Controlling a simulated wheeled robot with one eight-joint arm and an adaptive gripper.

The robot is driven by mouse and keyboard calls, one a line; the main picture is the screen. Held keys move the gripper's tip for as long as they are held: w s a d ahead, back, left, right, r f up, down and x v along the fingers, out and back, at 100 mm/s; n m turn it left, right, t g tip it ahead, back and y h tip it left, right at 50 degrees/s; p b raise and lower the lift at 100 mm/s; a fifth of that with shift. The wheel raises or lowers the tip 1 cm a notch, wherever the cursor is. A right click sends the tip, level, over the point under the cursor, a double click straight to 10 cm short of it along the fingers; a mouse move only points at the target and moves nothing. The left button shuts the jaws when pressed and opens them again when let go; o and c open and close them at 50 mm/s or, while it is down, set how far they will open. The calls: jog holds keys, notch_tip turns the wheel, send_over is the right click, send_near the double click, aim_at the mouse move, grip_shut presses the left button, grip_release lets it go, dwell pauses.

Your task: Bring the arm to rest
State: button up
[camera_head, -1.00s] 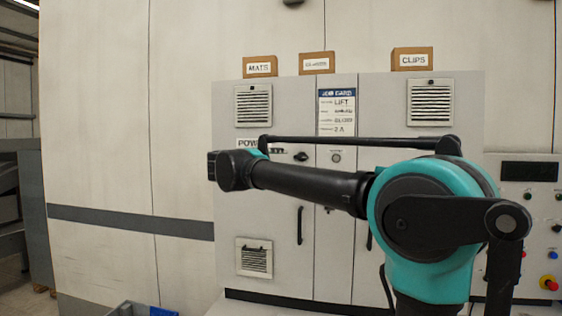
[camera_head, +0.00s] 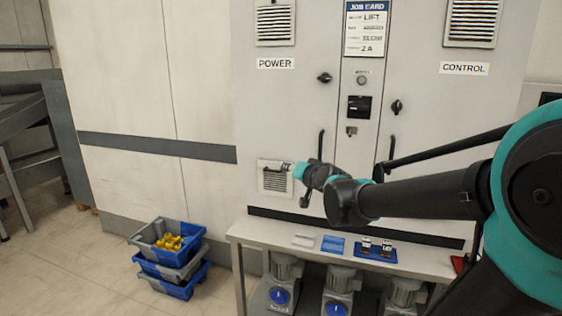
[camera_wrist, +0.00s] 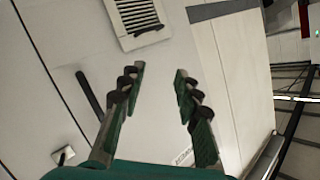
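My arm (camera_head: 425,198) reaches in from the right in the head view, in front of the grey cabinet (camera_head: 420,110). My gripper (camera_head: 303,184) is at its end, in front of the cabinet's lower left vent (camera_head: 275,179) and above the bench (camera_head: 270,232). In the wrist view my gripper (camera_wrist: 160,69) has its two green and dark fingers spread well apart. Nothing is between them; the pale cabinet face and a vent (camera_wrist: 135,14) lie beyond.
Stacked blue and grey crates (camera_head: 172,259), the top one holding yellow parts (camera_head: 170,242), stand on the floor at left. A blue tray (camera_head: 376,250) with small parts and a flat blue item (camera_head: 333,244) lie on the bench. Motor-like units (camera_head: 341,285) stand beneath.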

jog(key=s+d+f+g+h, duration=0.2)
jog(key=s+d+f, duration=0.3)
jog(key=s+f, duration=0.3)
jog(key=s+d+f+n+g+h, duration=0.1)
jog(key=s+d+f+g, duration=0.3)
jog(key=s+f, duration=0.5)
jog(key=s+d+f+n+g+h, duration=0.1)
jog(key=s+d+f+g+h, duration=0.1)
jog(key=s+d+f, duration=0.4)
jog(key=s+f+g, duration=0.1)
jog(key=s+f, duration=0.2)
jog(key=f, duration=0.1)
jog(key=shift+d+f+g+h, duration=0.25)
jog(key=shift+f+g+h, duration=0.05)
jog(key=shift+f+g, duration=0.1)
jog(key=shift+r, duration=0.1)
